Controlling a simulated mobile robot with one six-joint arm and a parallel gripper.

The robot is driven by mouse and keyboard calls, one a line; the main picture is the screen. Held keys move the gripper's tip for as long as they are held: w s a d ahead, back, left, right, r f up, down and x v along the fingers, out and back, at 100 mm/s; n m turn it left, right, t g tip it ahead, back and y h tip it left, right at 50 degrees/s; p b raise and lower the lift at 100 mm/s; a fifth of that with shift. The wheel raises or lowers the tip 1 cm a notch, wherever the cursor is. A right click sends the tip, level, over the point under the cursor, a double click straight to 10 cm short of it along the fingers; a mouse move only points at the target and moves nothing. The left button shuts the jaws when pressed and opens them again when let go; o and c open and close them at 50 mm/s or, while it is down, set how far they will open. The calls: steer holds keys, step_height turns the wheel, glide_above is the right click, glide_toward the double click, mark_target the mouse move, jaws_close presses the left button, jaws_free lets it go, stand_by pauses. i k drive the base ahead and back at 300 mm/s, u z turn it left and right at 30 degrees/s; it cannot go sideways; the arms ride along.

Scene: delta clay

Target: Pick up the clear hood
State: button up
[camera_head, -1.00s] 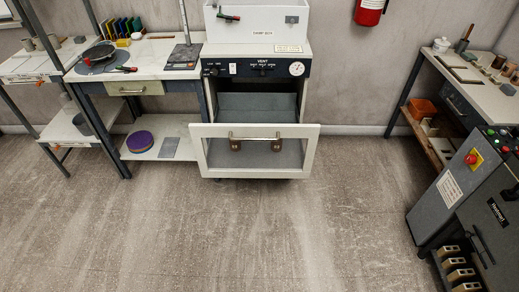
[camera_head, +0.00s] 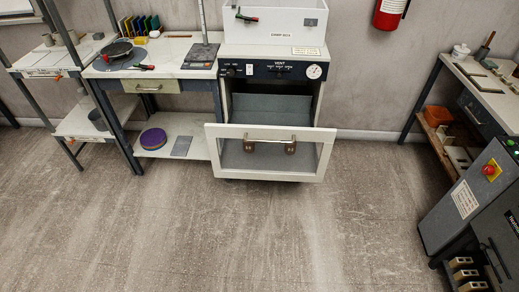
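I cannot pick out a clear hood with certainty in the head view. A pale box with a small label (camera_head: 279,34) stands on top of the vented cabinet at the back, its top cut off by the frame edge. I cannot tell whether any part of it is clear. The cabinet (camera_head: 245,54) has its front door (camera_head: 215,138) swung down, with a window and a bar handle, showing a grey interior. My gripper is not in view.
A white-topped bench (camera_head: 170,52) with a pan (camera_head: 117,48) stands left of the cabinet. At right are a workbench (camera_head: 480,83) and a grey machine (camera_head: 450,205) with a red button. A fire extinguisher (camera_head: 390,13) hangs on the wall. The middle floor (camera_head: 270,230) is clear.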

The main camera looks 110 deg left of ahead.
mark_target(157, 44)
steer(key=z, duration=0.55)
steer(key=k, duration=0.15)
steer(key=u, duration=2.5)
steer(key=k, duration=0.15)
steer(key=u, duration=1.65)
steer(key=k, duration=0.65)
steer(key=z, duration=0.1)
steer(key=i, duration=0.25)
